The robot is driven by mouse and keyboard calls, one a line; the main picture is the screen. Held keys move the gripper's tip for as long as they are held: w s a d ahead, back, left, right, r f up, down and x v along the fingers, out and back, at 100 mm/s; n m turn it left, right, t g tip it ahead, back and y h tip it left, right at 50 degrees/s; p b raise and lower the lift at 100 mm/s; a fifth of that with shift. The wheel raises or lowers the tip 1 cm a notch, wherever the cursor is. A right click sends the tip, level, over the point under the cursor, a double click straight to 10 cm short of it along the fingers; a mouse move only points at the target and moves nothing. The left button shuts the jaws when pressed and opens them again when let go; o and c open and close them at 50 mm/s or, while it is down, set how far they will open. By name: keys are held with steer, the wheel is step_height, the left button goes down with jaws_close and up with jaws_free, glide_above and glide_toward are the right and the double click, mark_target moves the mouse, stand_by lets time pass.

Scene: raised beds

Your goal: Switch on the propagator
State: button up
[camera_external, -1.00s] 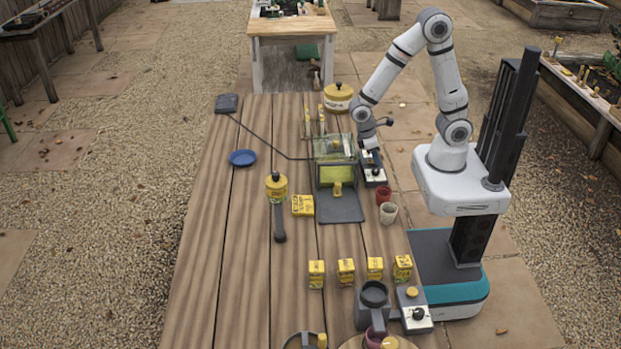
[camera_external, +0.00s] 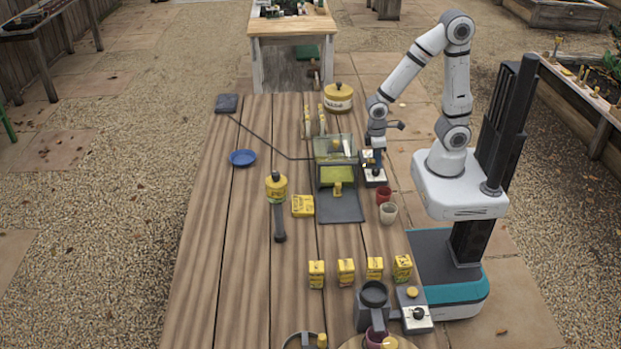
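The propagator looks to be the clear-sided box (camera_external: 333,147) with yellow-green inside, at the middle of the wooden table. A small grey control box (camera_external: 376,181) with a dark knob on a pale face stands against its right side. My gripper (camera_external: 373,166) points down right over the back part of this control box and hides some of it. I cannot tell whether it touches the box. The fingers are too small to tell open from shut. I cannot read the knob's setting.
A red pot (camera_external: 383,197) and a pale pot (camera_external: 388,214) stand just in front of the control box. A yellow lidded tin (camera_external: 338,97) stands behind. A second box with a knob (camera_external: 416,313) is at the front right. The table's left side is mostly clear.

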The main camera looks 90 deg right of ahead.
steer(key=shift+o, duration=0.5)
steer(key=shift+w+r+p, duration=0.2)
steer(key=shift+r+p, duration=0.05)
steer(key=shift+r, duration=1.7)
steer(key=shift+w+r+p, duration=0.2)
steer(key=shift+r+p, duration=0.05)
steer(key=shift+r, duration=1.7)
step_height(320, 180, up, 8)
steer(key=t+p, duration=0.1)
steer(key=t, duration=0.2)
glide_above(374, 161)
steer(key=s, duration=0.4)
steer(key=shift+s+d+r+t, duration=0.1)
steer(key=shift+s+d+t, duration=0.2)
steer(key=shift+d+t, duration=0.15)
steer(key=shift+o, duration=0.5)
